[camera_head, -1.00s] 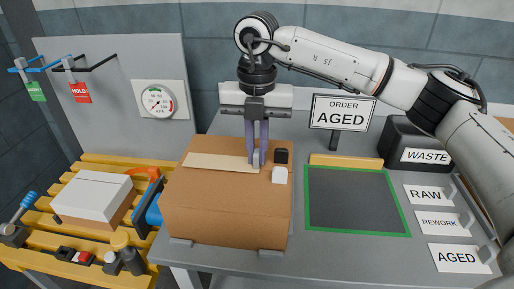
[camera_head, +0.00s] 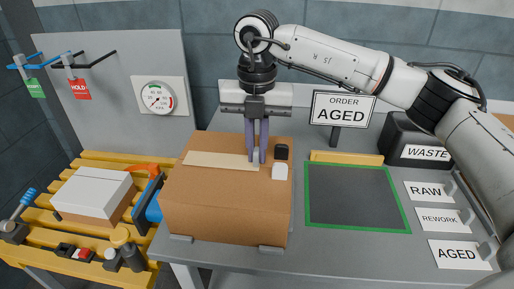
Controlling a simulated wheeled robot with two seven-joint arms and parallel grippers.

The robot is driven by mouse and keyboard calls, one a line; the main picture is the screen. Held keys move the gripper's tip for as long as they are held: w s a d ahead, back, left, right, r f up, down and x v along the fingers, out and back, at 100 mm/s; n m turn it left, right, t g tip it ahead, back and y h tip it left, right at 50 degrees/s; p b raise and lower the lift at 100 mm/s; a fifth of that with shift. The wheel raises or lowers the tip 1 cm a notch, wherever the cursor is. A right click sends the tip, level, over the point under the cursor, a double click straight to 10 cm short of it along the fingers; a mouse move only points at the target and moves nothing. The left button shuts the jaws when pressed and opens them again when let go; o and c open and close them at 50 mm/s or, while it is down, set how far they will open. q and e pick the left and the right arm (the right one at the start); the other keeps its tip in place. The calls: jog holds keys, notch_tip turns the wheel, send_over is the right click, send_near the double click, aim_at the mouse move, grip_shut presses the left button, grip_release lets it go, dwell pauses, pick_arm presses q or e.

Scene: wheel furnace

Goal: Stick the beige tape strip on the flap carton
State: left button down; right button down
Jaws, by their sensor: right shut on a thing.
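The flap carton (camera_head: 225,213) is a brown box standing on the grey bench, its top closed. The beige tape strip (camera_head: 215,160) lies across the left and middle of the carton's top, apparently flat. My right gripper (camera_head: 256,158) points straight down over the carton top. Its purple fingers are shut on a small pale grey piece at the strip's right end, which looks like part of the strip. The fingers partly hide this piece. My left gripper is not in view.
A black block (camera_head: 281,152) and a white block (camera_head: 280,172) sit on the carton top just right of the fingers. A green-framed dark mat (camera_head: 355,197) lies empty to the right. An order sign (camera_head: 341,109) stands behind. A white-topped box (camera_head: 93,192) rests on yellow slats at left.

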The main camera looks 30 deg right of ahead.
jog(key=shift+f, duration=0.4)
dwell(0.7)
jog(key=c, duration=1.8)
grip_release()
jog(key=shift+o, duration=0.2)
jog(key=shift+r, duration=0.1)
jog(key=shift+r+p, duration=2)
jog(key=shift+r, duration=1)
jog(key=shift+f, duration=0.1)
